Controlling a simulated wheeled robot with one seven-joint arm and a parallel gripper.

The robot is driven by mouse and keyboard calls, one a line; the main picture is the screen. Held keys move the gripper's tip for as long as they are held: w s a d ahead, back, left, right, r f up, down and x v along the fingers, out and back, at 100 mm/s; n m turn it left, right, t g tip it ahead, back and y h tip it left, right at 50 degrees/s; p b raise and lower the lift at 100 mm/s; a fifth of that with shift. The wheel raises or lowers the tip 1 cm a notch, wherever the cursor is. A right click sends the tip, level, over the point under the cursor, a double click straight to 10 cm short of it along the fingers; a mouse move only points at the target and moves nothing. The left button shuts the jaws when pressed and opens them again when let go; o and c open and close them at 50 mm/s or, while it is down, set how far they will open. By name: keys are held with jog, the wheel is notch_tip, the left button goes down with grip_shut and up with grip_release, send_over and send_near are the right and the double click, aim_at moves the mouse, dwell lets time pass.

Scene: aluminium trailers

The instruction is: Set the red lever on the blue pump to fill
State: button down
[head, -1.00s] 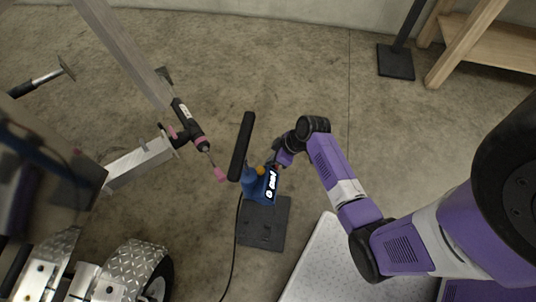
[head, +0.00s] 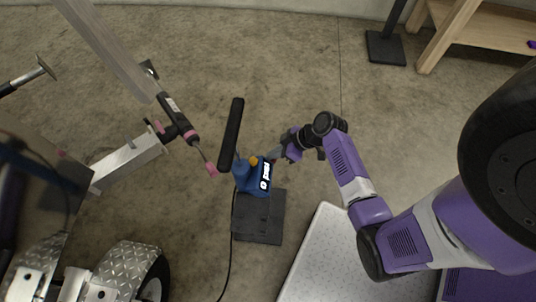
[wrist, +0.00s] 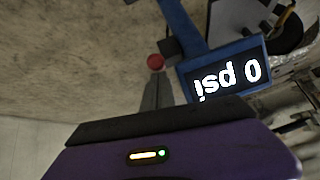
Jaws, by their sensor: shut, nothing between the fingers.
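The blue pump (head: 253,182) stands upright on a dark base plate with its black handle at the top. It also shows in the wrist view (wrist: 190,82), where its display (wrist: 226,76) reads 0 psi, upside down. The red round end of the lever (wrist: 156,61) shows beside the pump body in the wrist view; its setting cannot be read. My gripper (head: 276,157) is just right of the pump's upper part. In the wrist view its shut fingers (wrist: 155,78) point toward the red lever end, with nothing held. Whether they touch it cannot be told.
A trailer wheel (head: 150,277) and metal frame stand at the left, with a black and pink tool (head: 180,120) near the pump. A black cable runs down from the pump. A wooden bench (head: 480,38) is at the top right. The concrete floor behind the pump is clear.

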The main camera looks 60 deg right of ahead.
jog(key=s+d+f+t+y+b, duration=0.1)
jog(key=s+f+t+b, duration=0.2)
jog(key=b, duration=0.8)
notch_tip(320, 180, down, 2)
jog(key=shift+s+d+t+y, duration=0.15)
jog(key=shift+s+t+y, duration=0.25)
jog(key=shift+t, duration=0.5)
jog(key=shift+w, duration=0.1)
jog(key=shift+w+a+r, duration=0.25)
jog(key=shift+w+r, duration=0.1)
jog(key=shift+w, duration=0.25)
jog(key=shift+r, duration=0.1)
